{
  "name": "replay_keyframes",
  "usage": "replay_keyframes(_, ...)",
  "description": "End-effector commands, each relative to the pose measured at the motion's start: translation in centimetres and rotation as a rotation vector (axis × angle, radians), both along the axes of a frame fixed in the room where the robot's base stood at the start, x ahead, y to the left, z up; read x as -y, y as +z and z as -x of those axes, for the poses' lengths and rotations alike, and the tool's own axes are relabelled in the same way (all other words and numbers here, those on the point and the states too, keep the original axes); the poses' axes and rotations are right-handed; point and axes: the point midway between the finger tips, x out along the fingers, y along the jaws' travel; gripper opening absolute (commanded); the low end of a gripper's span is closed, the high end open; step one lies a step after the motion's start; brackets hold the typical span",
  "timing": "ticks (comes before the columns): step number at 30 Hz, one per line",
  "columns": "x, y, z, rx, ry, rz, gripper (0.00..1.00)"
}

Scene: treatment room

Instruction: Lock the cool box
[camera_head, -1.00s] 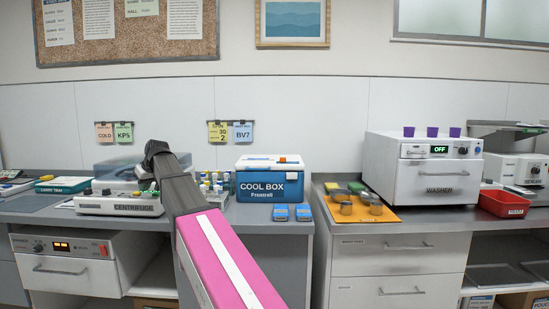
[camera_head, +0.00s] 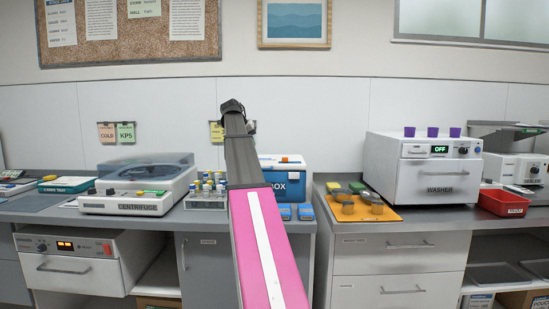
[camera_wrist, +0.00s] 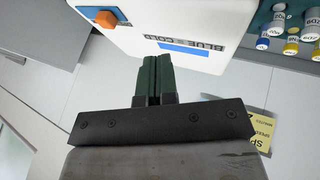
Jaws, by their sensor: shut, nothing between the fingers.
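The cool box (camera_head: 288,170) is blue with a white lid and stands on the left counter, its left part hidden behind my arm in the head view. In the wrist view its white lid (camera_wrist: 175,25) fills the top, with an orange piece (camera_wrist: 106,19) and a "BLUE = COLD" label (camera_wrist: 192,45). My gripper (camera_wrist: 151,62) is shut and empty, its dark green fingers pointing toward the lid's label edge. I cannot tell whether they touch it. In the head view my arm end (camera_head: 232,106) is raised in front of the wall, above the box's left side.
A rack of capped tubes (camera_head: 207,190) stands left of the box, with the centrifuge (camera_head: 140,185) beyond it. Small blue packs (camera_head: 305,212) lie in front of the box.

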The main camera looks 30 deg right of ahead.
Motion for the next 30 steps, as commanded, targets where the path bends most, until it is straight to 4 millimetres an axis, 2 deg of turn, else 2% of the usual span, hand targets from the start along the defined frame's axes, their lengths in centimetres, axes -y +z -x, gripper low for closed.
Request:
replay_keyframes(1,1.1,0.5,0.4,0.001,-0.031,0.012,0.0)
replay_keyframes(5,2.4,1.1,1.1,-0.001,-0.075,0.031,0.0)
replay_keyframes(17,2.6,1.1,1.3,-0.001,-0.081,0.034,0.0)
replay_keyframes(23,3.7,-0.3,1.2,-0.002,-0.082,0.033,0.0)
replay_keyframes(30,6.3,-3.9,0.8,-0.002,-0.082,0.033,0.0)
